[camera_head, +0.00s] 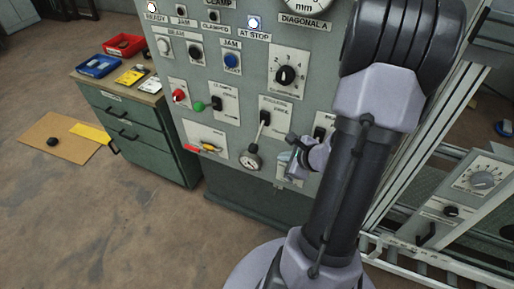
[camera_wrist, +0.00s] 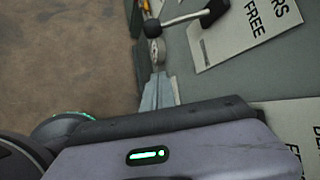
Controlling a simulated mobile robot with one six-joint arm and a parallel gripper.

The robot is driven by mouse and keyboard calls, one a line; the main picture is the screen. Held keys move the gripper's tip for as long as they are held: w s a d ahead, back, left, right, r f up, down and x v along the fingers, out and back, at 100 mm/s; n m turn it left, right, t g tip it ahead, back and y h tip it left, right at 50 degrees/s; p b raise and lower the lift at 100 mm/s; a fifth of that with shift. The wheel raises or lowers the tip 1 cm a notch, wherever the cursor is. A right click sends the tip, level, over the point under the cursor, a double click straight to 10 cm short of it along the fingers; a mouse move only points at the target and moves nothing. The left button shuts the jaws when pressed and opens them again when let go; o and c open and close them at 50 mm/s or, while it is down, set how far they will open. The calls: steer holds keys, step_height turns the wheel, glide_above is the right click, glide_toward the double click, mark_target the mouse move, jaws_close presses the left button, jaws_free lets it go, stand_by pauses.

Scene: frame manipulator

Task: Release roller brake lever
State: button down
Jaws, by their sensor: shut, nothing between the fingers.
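The roller brake lever (camera_head: 262,126) is on a pale plate on the grey-green control panel, its thin rod hanging down from a black hub. In the wrist view, the lever's silver rod (camera_wrist: 180,19) runs from the black hub to a dark ball knob (camera_wrist: 152,28). The plate (camera_wrist: 245,30) beside it reads "RS" and "FREE", partly cut off. My gripper (camera_head: 285,157) is in front of the panel, to the lower right of the lever. In the wrist view my gripper (camera_wrist: 158,90) is shut and empty, its tips just below the knob in the picture, apparently apart from it.
A round gauge (camera_head: 250,160) sits just below the lever. Another black switch (camera_head: 322,127) is to its right, partly behind my arm. A yellow-handled control (camera_head: 210,147) is at the lower left. A green cabinet (camera_head: 140,128) stands left; a metal frame (camera_head: 440,180) stands right.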

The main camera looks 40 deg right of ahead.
mark_target(258, 137)
steer(key=w+a+f+b, duration=0.1)
steer(key=w+f+b, duration=0.2)
steer(key=w, duration=0.5)
steer(key=shift+w+f, duration=0.35)
steer(key=shift+f, duration=0.35)
steer(key=shift+r+p, duration=0.15)
steer(key=shift+p, duration=0.2)
